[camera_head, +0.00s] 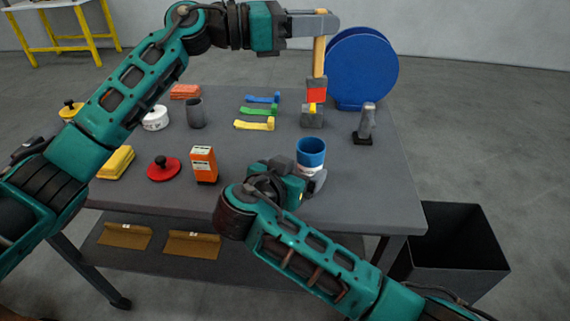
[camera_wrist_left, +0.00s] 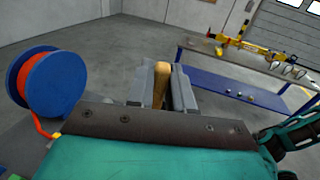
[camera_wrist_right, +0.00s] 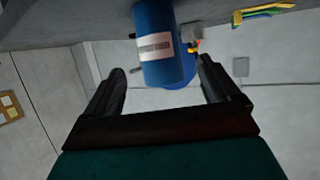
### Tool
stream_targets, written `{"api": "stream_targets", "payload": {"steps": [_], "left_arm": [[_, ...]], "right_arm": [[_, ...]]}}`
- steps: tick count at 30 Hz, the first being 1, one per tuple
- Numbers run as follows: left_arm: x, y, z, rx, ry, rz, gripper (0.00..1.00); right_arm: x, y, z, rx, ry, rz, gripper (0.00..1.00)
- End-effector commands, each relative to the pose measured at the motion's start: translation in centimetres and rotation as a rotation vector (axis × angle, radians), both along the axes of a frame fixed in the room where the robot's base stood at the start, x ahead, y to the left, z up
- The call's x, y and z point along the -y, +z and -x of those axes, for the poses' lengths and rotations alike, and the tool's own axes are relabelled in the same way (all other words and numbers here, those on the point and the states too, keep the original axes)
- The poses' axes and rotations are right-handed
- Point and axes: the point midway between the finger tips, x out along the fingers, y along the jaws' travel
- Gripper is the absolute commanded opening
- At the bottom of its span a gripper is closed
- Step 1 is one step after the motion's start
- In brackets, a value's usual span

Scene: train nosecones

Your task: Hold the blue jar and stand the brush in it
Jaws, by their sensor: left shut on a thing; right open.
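My left gripper (camera_head: 322,24) is shut on the pale wooden handle of the brush (camera_head: 319,58), high above the back right of the table. The brush hangs about upright, handle up; a red part shows at its lower end. In the left wrist view the handle (camera_wrist_left: 162,78) sits between the fingers. The blue jar (camera_head: 311,150) stands upright near the table's front, its open top empty and a white label on its side. My right gripper (camera_head: 312,182) is open at the jar's near side. In the right wrist view the jar (camera_wrist_right: 158,25) appears between the spread fingers, with gaps at both sides.
A blue reel (camera_head: 365,65) stands behind the brush, and a grey block (camera_head: 312,119) sits below it. A grey-handled tool (camera_head: 366,122) stands right of the jar. An orange box (camera_head: 203,164) and a red lid (camera_head: 164,172) lie left. A black bin (camera_head: 455,250) stands off the table.

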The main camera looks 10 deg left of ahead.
Motion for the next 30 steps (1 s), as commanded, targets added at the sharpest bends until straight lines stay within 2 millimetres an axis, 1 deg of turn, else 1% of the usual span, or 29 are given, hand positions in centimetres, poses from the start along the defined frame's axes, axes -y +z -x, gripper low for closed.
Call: {"api": "stream_targets", "payload": {"steps": [1,3,9,13,21,30], "left_arm": [[0.0,0.0,0.0,0.0,0.0,0.0,0.0],[0.0,0.0,0.0,0.0,0.0,0.0,0.0],[0.0,0.0,0.0,0.0,0.0,0.0,0.0],[0.0,0.0,0.0,0.0,0.0,0.0,0.0],[0.0,0.0,0.0,0.0,0.0,0.0,0.0],[0.0,0.0,0.0,0.0,0.0,0.0,0.0]], "right_arm": [[0.5,-0.3,-0.9,0.0,-0.002,0.004,0.89],[0.9,-0.8,-1.9,0.0,-0.003,0.004,0.89],[1.6,-1.7,-3.8,-0.001,0.0,0.002,0.89],[1.8,-1.9,-4.3,0.0,0.001,0.002,0.89],[1.8,-1.9,-4.3,0.0,0.001,0.001,0.89],[1.8,-1.9,-4.3,0.0,0.001,0.001,0.6]]}}
